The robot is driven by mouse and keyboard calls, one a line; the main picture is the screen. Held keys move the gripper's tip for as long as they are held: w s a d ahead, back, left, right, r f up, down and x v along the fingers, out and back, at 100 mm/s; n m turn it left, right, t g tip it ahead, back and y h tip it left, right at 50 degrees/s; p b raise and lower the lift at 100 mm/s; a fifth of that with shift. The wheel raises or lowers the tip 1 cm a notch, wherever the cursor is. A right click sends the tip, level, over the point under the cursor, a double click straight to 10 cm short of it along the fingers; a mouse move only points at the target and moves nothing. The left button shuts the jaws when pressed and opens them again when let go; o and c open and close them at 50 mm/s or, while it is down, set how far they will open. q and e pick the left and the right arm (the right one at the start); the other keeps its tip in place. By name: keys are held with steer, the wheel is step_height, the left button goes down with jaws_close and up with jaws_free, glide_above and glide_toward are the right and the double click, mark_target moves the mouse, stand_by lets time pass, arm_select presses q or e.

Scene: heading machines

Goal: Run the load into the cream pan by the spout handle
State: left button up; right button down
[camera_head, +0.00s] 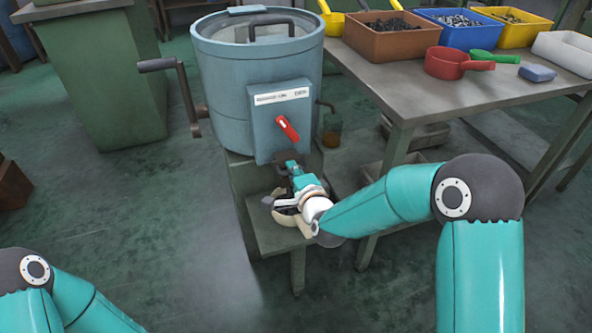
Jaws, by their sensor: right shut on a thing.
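The blue-grey drum (228,85) has a front plate with a white label and a red lever (287,128), which is tilted. The cream pan (289,219) sits on the low stand under the plate, partly hidden by my right arm; dark material shows in it. My right gripper (291,166) is in front of the plate's lower edge, below the red lever and above the pan. It is shut at the spout; its fingers hide most of what they hold, and a gap shows between it and the red lever. My left gripper is out of view.
A crank (158,65) juts from the drum's left side.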

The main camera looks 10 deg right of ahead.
steer(key=shift+f, duration=0.2)
steer(key=c, duration=1.5)
jaws_free()
steer(key=shift+r, duration=0.1)
steer(key=v, duration=1.2)
